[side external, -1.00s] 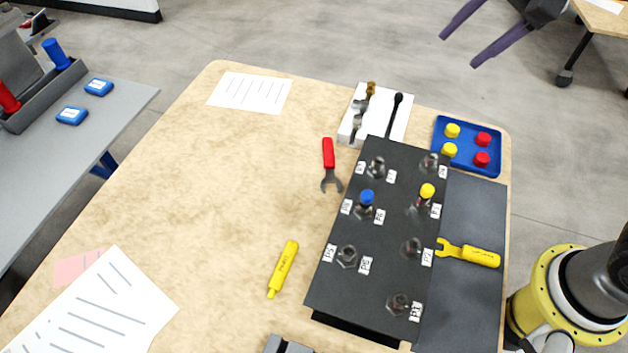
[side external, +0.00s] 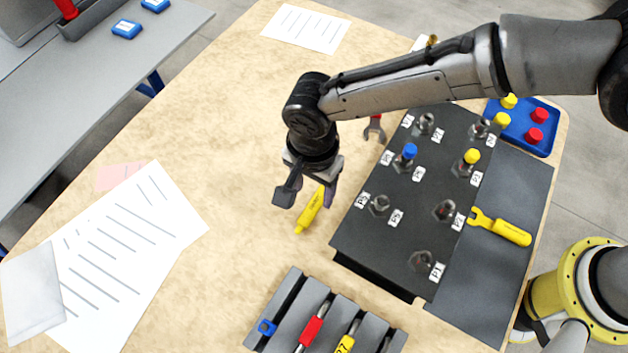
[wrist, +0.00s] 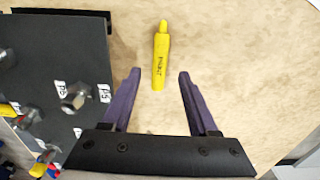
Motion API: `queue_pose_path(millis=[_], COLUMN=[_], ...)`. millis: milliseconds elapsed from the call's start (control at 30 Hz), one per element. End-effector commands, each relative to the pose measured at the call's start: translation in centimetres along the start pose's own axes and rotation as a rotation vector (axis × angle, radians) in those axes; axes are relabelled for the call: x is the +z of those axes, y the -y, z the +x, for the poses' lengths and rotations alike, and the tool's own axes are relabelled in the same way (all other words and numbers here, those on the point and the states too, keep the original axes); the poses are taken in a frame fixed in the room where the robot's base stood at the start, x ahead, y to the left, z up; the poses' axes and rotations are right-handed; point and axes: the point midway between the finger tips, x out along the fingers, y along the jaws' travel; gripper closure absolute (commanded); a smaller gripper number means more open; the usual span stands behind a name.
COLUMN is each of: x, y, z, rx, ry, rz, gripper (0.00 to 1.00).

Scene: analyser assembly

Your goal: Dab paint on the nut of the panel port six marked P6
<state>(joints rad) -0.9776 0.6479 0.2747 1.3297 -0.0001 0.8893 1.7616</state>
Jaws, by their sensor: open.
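A yellow paint marker (side external: 309,212) lies on the wooden table, left of the black panel (side external: 350,243). In the wrist view the marker (wrist: 160,62) lies lengthwise, its near end between my fingertips, tip pointing away. My gripper (side external: 316,190) points down over it, open and empty; its purple fingers (wrist: 160,74) stand apart on either side. The left-column nut nearest the front (side external: 380,206) has a label on each side, too small to read surely as P5 or P6; it also shows in the wrist view (wrist: 75,98). The blue-capped port (side external: 409,152) stands behind it.
A grey rack (side external: 284,305) with coloured tools stands at the front. A red-handled wrench (side external: 375,130) lies behind the marker. A yellow wrench (side external: 502,226) lies right of the panel. A blue tray (side external: 545,143) holds caps. The table left of my gripper is mostly clear.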

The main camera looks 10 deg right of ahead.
Motion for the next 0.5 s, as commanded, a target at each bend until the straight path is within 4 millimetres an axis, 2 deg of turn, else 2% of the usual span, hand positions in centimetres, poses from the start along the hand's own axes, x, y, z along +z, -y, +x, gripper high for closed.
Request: queue_pose_path(millis=[500], x=[-0.1], y=[-0.1], z=[4.7], rx=[0.002], ry=[0.000], rz=[0.001], gripper=[0.40])
